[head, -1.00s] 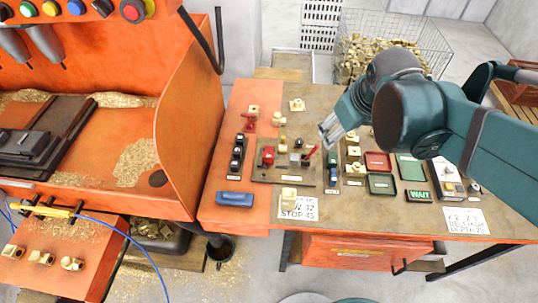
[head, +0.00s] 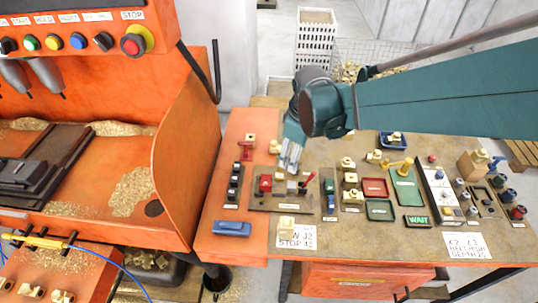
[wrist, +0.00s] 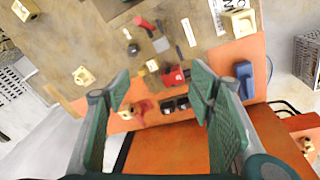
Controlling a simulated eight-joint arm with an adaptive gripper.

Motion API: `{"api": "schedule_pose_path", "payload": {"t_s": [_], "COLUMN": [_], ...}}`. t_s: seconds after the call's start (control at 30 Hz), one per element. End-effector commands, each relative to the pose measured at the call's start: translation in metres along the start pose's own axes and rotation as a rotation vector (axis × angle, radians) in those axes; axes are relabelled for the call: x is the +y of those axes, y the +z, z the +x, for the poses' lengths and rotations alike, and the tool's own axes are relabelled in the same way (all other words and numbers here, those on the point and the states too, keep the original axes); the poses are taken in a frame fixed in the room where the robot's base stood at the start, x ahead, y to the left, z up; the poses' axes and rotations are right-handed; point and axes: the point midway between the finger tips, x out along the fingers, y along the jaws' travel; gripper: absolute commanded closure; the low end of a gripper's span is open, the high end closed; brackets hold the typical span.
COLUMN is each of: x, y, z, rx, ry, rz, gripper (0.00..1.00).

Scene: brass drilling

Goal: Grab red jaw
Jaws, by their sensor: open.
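A small red block (head: 265,184) sits at the left end of a dark board (head: 285,208); it looks like the red jaw, but I cannot confirm that. In the wrist view the red block (wrist: 176,77) shows just beyond and between my fingertips. A second red piece (head: 246,152) stands behind the row of black blocks; in the wrist view it (wrist: 144,107) is near the left finger. My gripper (head: 290,158) is open and empty, pointing down above the back of the board. The wrist view shows my gripper (wrist: 161,92) with its fingers wide apart.
Black blocks (head: 235,182) stand left of the board, and a blue piece (head: 232,228) lies in front. A red-handled tool (head: 307,181) is on the board's right. Brass pieces (head: 349,180) and small trays (head: 375,187) fill the table further right.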

Motion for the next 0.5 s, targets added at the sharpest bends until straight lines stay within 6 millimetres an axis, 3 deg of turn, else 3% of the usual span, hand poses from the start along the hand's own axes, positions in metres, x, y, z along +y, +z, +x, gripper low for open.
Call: {"api": "schedule_pose_path", "payload": {"t_s": [0.5], "x": [-0.016], "y": [-0.064], "z": [0.078], "rx": [-0.065], "ry": [-0.101], "rz": [-0.304], "gripper": [0.46]}}
